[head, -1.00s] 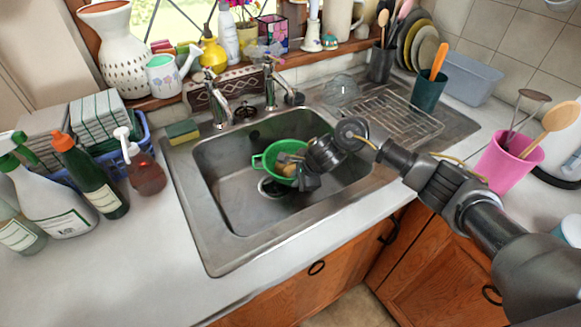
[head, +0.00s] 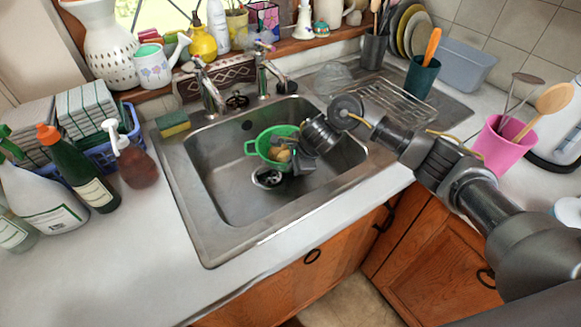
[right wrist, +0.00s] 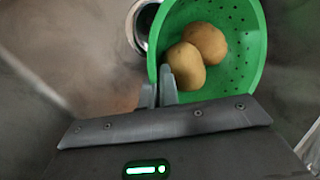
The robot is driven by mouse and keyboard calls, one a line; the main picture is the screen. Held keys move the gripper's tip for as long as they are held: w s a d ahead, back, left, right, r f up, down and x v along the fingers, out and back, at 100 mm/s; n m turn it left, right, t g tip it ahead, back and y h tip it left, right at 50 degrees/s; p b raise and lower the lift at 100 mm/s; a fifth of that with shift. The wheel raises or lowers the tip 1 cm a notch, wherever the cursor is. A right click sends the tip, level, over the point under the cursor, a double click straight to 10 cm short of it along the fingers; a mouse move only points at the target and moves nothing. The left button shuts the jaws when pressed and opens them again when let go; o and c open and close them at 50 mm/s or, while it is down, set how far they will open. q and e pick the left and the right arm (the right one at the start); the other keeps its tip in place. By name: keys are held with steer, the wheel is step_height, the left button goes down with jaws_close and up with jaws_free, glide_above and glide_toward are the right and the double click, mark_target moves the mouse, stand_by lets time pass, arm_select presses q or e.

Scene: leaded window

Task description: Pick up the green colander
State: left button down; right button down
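The green colander (head: 266,147) is in the sink basin, beside the drain, with a few yellow-brown potatoes (head: 281,154) in it. In the right wrist view the colander (right wrist: 250,72) fills the upper right, with two potatoes (right wrist: 205,42) plainly seen. My right gripper (head: 291,163) reaches down into the basin from the right and covers the colander's right side in the head view. In the wrist view its fingers (right wrist: 158,88) are close together, one on each side of the colander's rim. Whether the colander touches the basin floor is hard to tell. My left gripper is not in view.
The steel sink (head: 215,190) has its drain (head: 268,177) below the colander. Two taps (head: 209,92) stand behind the basin. A sponge (head: 173,124) and bottles (head: 132,160) are at the left. A wire rack (head: 400,110) and pink pot (head: 497,145) are at the right.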

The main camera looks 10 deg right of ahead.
steer(key=s+a+r+p, duration=0.1)
steer(key=s+a+r, duration=0.5)
steer(key=s+r, duration=0.5)
steer(key=shift+s, duration=0.8)
